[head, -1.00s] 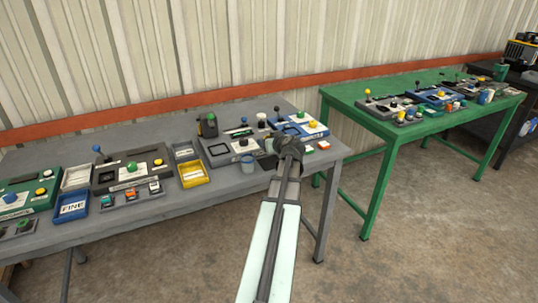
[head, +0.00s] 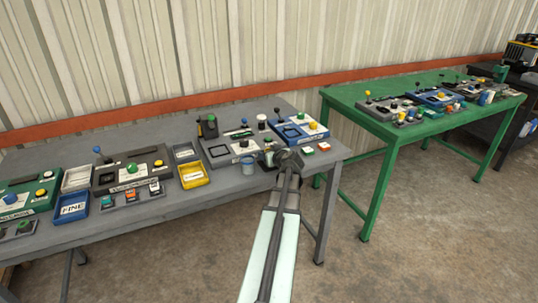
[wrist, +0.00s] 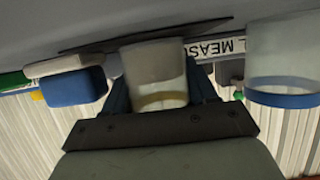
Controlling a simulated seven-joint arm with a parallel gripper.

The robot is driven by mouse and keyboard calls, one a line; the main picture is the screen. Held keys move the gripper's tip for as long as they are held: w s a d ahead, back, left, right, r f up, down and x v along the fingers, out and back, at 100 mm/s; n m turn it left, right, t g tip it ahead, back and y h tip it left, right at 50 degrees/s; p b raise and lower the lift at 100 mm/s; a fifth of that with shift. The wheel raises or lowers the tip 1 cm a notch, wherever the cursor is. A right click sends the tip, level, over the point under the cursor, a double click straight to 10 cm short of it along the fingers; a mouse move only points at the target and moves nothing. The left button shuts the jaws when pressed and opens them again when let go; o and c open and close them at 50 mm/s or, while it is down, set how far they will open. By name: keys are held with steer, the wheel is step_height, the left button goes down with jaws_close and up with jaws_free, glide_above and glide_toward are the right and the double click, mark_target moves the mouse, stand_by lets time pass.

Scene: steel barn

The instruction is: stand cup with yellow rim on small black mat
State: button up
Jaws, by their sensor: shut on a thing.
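The cup with the yellow rim (wrist: 160,75) is between my gripper's fingers (wrist: 162,88) in the wrist view. That view is upside down, so the cup is upright with its rim toward my palm. A thin dark sheet, the small black mat (wrist: 100,43), lies on the grey table at the cup's base. I cannot tell whether the base touches it. In the head view my gripper (head: 272,157) is low at the table's front right; it largely hides the cup and mat.
A clear cup with a blue rim (wrist: 285,98) stands close beside; it also shows in the head view (head: 247,162). A blue-and-white block (wrist: 75,88) is on the other side. Control panels (head: 240,147) line the grey table (head: 225,188). A green table (head: 390,130) stands right.

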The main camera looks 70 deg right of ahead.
steer(key=shift+f, duration=0.1)
steer(key=o, duration=0.8)
steer(key=shift+s+a+r, duration=0.1)
steer(key=shift+r, duration=0.1)
steer(key=v, duration=1.1)
steer(key=shift+s+a+r, duration=0.2)
steer(key=shift+s+a, duration=0.05)
